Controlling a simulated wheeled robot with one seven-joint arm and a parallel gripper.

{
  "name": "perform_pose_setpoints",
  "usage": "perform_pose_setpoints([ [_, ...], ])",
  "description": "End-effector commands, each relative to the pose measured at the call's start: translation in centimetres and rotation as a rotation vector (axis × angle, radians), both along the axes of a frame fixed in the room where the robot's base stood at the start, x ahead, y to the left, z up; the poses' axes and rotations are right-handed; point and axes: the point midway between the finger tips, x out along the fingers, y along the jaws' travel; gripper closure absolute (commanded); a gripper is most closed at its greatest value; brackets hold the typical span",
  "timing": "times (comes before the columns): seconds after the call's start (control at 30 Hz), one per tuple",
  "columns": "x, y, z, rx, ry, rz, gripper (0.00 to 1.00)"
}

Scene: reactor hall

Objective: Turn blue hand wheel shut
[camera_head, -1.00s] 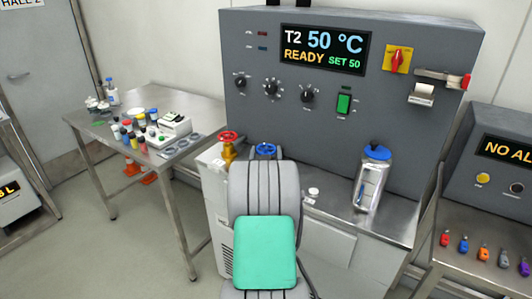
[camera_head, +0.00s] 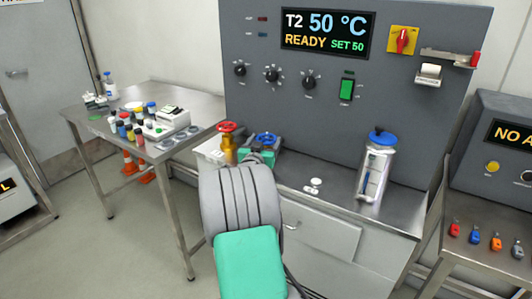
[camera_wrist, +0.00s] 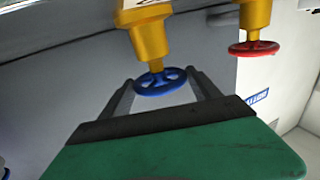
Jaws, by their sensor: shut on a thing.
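The blue hand wheel (camera_head: 265,138) sits on the steel bench at the foot of the grey control panel. It also shows in the wrist view (camera_wrist: 160,82), under a yellow valve body (camera_wrist: 149,38), in a picture that looks upside down. My gripper (camera_wrist: 162,78) has one dark finger on each side of the wheel and is shut on its rim. In the head view my gripper (camera_head: 258,150) is at the wheel, partly hidden by my grey wrist. A red hand wheel (camera_head: 228,127) on a yellow valve stands just left; it also shows in the wrist view (camera_wrist: 254,48).
A silver canister with a blue lid (camera_head: 375,165) stands right on the bench. Small white items (camera_head: 313,186) lie between. The panel display (camera_head: 325,33) reads T2 50 °C READY SET 50. A side table (camera_head: 90,116) at left holds bottles and jars.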

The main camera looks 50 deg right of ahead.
Motion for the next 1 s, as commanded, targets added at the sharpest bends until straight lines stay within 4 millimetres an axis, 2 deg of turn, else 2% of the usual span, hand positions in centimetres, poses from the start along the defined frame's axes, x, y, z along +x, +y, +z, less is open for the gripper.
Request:
perform_pose_setpoints([
  [0.03,0.5,0.2,-1.4,-0.004,-0.005,-0.034,0.68],
  [0.07,0.5,0.2,-1.4,-0.003,-0.007,-0.061,0.68],
  [0.5,0.9,0.2,-0.3,0.002,-0.002,-0.432,0.68],
  [0.7,1.0,0.1,-0.1,0.002,0.001,-0.532,0.68],
  [1.0,1.0,0.1,0.0,0.0,0.001,-0.593,0.68],
])
